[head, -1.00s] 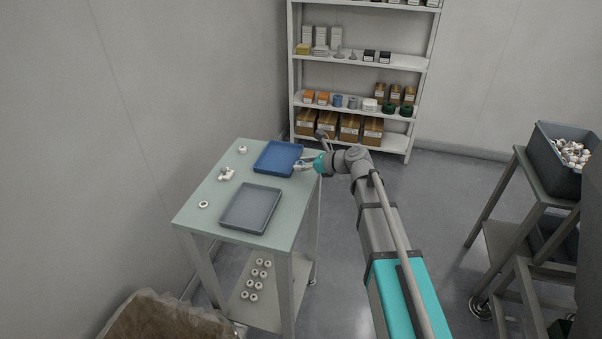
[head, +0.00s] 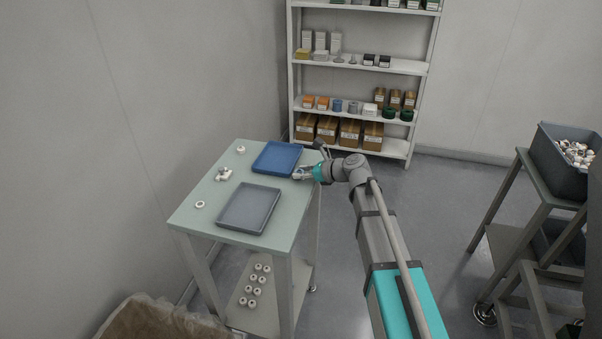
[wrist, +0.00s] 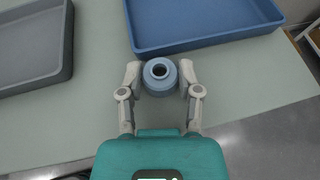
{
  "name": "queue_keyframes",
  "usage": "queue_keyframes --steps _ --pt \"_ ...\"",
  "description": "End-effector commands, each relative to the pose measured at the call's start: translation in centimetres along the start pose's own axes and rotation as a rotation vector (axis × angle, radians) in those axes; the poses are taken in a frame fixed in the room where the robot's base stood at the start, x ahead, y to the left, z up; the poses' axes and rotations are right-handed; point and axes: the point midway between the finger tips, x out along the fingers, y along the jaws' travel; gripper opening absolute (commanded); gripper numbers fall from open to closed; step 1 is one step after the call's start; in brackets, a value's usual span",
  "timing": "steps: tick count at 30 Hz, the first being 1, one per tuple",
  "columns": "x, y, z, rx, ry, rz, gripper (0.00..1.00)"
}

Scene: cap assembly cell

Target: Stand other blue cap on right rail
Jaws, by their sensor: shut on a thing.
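A blue cap (wrist: 160,76) with a dark central hole sits between the fingertips of my gripper (wrist: 160,80) in the wrist view. My gripper is shut on it, over the pale table (wrist: 100,110) and just outside the near wall of the blue tray (wrist: 205,42). In the head view, my gripper (head: 299,174) is by the lower right corner of the blue tray (head: 268,172). The cap is too small there to make out clearly. I cannot pick out a right rail or a second blue cap.
A grey tray (head: 231,229) lies nearer on the table. White ring-shaped parts (head: 200,204) and a small white cluster (head: 223,174) are on the left. Several white parts (head: 254,291) lie on the lower shelf. A shelf rack (head: 355,107) stands behind.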

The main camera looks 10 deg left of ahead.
Motion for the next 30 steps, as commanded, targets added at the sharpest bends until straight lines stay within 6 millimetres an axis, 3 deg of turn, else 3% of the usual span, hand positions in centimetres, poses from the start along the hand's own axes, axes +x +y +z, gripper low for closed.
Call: queue_keyframes --steps 4,5,10,26,30 --pt "0.2 0.0 -0.4 0.0 0.0 0.0 0.33" --pt "0.1 0.0 -0.3 0.0 0.0 0.0 0.51" --pt "0.1 0.0 -0.2 0.0 0.0 0.0 0.79" --pt "0.0 0.0 0.0 0.0 0.0 0.0 0.79" --pt "-1.0 0.1 0.2 0.0 0.0 -0.001 0.79"
